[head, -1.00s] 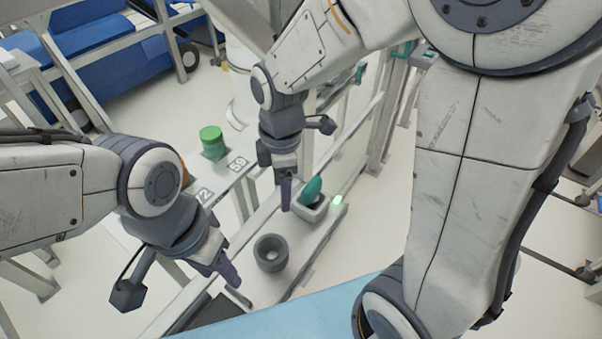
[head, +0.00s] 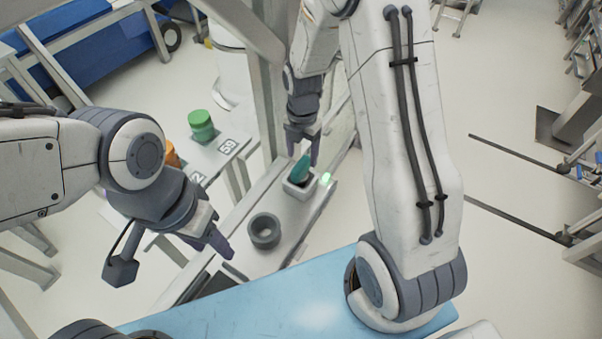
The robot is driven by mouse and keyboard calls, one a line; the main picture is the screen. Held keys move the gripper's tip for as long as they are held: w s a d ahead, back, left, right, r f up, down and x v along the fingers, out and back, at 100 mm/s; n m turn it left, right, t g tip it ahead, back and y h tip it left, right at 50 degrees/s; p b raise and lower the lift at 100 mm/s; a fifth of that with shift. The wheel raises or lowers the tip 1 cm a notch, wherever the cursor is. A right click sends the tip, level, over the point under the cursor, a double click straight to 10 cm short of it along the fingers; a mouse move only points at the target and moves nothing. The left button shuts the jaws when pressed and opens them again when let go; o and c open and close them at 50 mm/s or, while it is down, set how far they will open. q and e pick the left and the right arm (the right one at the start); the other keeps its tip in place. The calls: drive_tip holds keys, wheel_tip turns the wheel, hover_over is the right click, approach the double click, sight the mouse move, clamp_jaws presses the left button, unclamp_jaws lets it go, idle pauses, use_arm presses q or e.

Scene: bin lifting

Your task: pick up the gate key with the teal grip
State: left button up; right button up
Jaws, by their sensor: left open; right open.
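The gate key with the teal grip (head: 302,168) stands tilted in a small grey socket block (head: 301,188) on the narrow shelf. My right gripper (head: 302,160) is open just above the key, its fingers around or in front of the grip's upper part; I cannot tell whether they touch it. My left gripper (head: 222,250) is open and empty, to the left of the shelf and of the grey ring-shaped cup.
The grey round cup (head: 264,231) stands on the shelf (head: 284,224) near the socket block. A green light (head: 326,179) glows beside the block. A green-lidded jar (head: 201,125) stands on a numbered ledge behind. A light blue surface (head: 290,300) lies in front.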

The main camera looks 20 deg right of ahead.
sight(301, 163)
drive_tip(key=f+p, duration=0.2)
drive_tip(key=f, duration=0.2)
drive_tip(key=shift+a, duration=0.2)
drive_tip(key=shift+f, duration=0.4)
drive_tip(key=shift+c, duration=0.3)
clamp_jaws()
drive_tip(key=shift+r, duration=0.1)
idle(0.5)
